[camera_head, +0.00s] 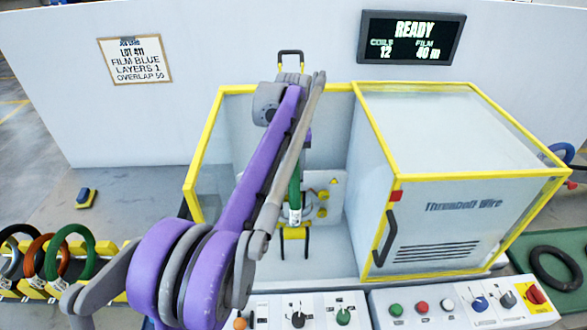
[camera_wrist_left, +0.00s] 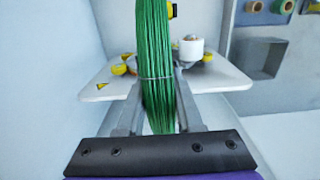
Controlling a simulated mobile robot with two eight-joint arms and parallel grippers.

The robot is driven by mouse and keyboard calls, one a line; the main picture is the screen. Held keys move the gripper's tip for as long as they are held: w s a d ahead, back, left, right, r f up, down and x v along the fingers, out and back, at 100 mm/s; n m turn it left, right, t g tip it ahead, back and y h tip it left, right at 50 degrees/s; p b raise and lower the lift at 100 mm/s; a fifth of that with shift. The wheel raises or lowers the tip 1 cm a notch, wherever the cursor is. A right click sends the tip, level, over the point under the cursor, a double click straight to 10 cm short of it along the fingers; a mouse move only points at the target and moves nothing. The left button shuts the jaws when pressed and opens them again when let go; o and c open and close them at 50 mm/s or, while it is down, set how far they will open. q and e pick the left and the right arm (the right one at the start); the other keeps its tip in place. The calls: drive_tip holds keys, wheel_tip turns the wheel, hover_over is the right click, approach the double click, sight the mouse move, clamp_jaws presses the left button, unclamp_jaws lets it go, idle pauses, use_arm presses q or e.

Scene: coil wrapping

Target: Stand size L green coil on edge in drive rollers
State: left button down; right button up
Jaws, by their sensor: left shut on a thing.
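The green coil (camera_wrist_left: 158,60) stands on edge between the fingers of my left gripper (camera_wrist_left: 158,98), which is shut on it. In the head view a narrow strip of this coil (camera_head: 295,188) shows beside my purple arm, inside the open bay of the yellow-framed machine. A plate behind it carries yellow rollers (camera_head: 322,204). In the left wrist view a yellow roller (camera_wrist_left: 122,69) and a white roller (camera_wrist_left: 191,49) flank the coil. I cannot tell whether the coil touches the rollers. My arm hides much of the bay. My right gripper is out of view.
A rack at left holds a black, an orange (camera_head: 46,258) and another green coil (camera_head: 70,230). The machine's housing (camera_head: 455,180) closes off the bay's right side. Control panels (camera_head: 460,302) line the front. A black coil (camera_head: 556,268) lies on a green mat at right.

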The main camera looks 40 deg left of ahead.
use_arm(q)
drive_tip(key=shift+f, duration=0.15)
drive_tip(key=shift+c, duration=2.4)
unclamp_jaws()
wheel_tip(320, 180, up, 11)
drive_tip(key=shift+f+p, duration=0.1)
drive_tip(key=shift+p, duration=0.55)
